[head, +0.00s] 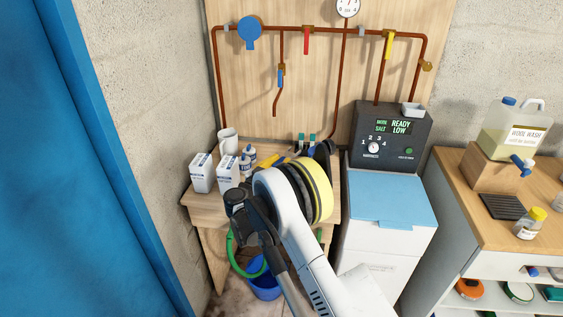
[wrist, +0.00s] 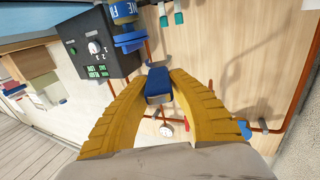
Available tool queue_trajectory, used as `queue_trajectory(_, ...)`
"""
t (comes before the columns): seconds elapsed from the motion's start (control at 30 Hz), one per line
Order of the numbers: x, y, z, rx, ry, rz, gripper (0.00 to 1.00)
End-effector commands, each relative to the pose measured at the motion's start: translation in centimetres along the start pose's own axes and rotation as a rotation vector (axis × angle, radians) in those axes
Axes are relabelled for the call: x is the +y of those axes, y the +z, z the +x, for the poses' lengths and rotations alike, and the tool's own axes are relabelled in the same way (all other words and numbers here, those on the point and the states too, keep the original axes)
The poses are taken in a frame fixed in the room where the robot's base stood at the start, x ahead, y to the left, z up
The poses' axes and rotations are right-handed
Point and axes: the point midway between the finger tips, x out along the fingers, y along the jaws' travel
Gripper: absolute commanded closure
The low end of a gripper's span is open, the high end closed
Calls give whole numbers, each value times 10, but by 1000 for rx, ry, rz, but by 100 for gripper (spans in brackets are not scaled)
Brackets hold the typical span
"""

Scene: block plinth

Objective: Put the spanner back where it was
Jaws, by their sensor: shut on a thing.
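My gripper (wrist: 158,82) is shut, its two yellow ribbed fingers closing on a blue block-like piece. I cannot tell whether the spanner touches anything.
White cartons (head: 202,172), a mug (head: 228,141) and small bottles stand on the bench's left. Copper pipes with valves (head: 306,42) run along the back board. The softener control box (head: 390,137) stands right of the bench. A blue bucket (head: 264,287) is below.

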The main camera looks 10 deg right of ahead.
Motion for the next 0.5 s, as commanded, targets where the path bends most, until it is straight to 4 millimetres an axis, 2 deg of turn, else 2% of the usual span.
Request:
queue_trajectory(0.03, -1, 14, -2, 0, -3, 0, 100)
queue_trajectory(0.3, -1, 59, -1, 0, -2, 0, 100)
queue_trajectory(0.5, -1, 78, -2, 0, -2, 0, 100)
